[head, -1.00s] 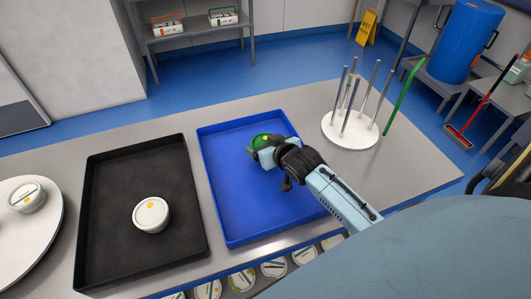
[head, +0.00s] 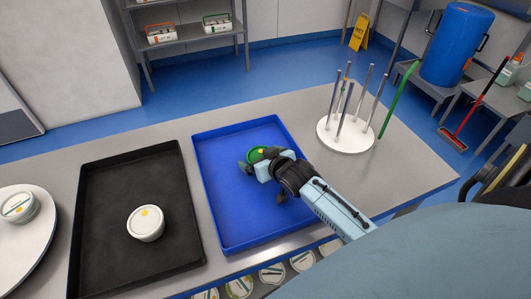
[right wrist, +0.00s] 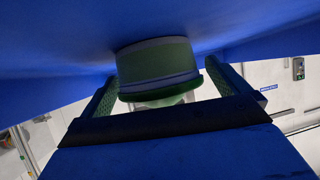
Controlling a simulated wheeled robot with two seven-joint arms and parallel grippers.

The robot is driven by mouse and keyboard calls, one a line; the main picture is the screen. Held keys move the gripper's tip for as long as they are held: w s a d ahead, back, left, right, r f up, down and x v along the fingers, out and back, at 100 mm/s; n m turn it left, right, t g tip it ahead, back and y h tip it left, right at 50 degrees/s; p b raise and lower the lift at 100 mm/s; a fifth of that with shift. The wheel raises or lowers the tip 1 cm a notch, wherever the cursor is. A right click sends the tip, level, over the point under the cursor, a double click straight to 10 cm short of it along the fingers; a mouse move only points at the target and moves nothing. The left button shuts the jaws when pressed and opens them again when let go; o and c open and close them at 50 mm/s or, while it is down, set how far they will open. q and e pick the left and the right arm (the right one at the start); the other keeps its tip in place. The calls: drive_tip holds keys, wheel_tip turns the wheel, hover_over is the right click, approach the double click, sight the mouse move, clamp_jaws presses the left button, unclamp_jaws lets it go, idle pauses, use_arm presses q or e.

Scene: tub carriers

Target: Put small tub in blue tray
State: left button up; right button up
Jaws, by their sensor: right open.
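The small tub (head: 256,154), with a green lid and a yellow spot, is in the far half of the blue tray (head: 222,233). In the right wrist view the tub (right wrist: 158,65) stands with its base against the blue tray floor, lid toward my gripper. My right gripper (head: 262,172) is open around the tub, one finger on each side, with a gap visible at least on the left. The gripper hides part of the tub in the head view. My left gripper is not in view.
A black tray (head: 90,235) left of the blue one holds a white-lidded tub (head: 146,223). A white round plate (head: 35,245) with another tub (head: 18,206) is at far left. A white base with upright rods (head: 345,138) stands to the right. The near part of the blue tray is free.

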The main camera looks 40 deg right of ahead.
drive_tip(key=p+v, duration=0.1)
drive_tip(key=v, duration=1.1)
drive_tip(key=shift+p, duration=0.3)
